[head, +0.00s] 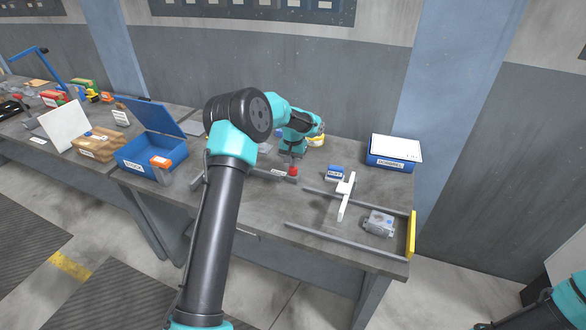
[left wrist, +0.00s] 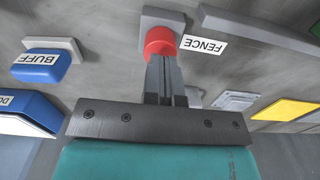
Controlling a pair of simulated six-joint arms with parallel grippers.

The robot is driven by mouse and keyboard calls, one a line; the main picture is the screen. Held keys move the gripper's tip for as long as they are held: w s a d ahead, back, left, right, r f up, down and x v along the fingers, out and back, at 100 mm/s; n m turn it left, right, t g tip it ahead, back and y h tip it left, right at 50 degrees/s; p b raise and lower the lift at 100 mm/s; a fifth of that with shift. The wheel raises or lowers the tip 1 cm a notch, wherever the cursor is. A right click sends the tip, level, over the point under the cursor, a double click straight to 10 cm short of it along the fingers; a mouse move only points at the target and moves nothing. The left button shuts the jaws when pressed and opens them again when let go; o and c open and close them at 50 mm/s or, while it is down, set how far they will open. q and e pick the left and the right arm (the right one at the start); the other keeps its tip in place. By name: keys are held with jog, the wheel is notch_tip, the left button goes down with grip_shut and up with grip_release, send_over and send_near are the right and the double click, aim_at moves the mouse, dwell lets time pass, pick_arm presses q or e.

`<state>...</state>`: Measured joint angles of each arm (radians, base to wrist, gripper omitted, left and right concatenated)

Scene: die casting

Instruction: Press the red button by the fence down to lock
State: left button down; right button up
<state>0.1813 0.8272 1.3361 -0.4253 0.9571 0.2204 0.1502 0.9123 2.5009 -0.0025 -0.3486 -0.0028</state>
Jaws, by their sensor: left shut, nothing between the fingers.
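The red button (head: 293,171) stands on a grey base on the bench, beside a grey bar. In the left wrist view the button (left wrist: 160,40) is just beyond my fingertips, next to a white FENCE label (left wrist: 205,44). My left gripper (left wrist: 163,62) is shut and empty, with its fingers pointing at the button. The fingertips overlap the button's lower edge in this view; I cannot tell whether they touch it. In the head view my left gripper (head: 293,158) is small, just above the button. My right gripper is not in view; only a teal part of my right arm shows.
A blue BUFF button (head: 335,173) stands to the right. Past it lie a white T-shaped piece (head: 345,195), a grey cast part (head: 379,223), grey rails (head: 345,242) and a yellow end bar (head: 411,235). A blue open box (head: 140,160) stands left.

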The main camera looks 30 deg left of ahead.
pick_arm(q)
jog(key=shift+f, duration=1.3)
jog(key=shift+r, duration=0.1)
jog(key=shift+r, duration=3.95)
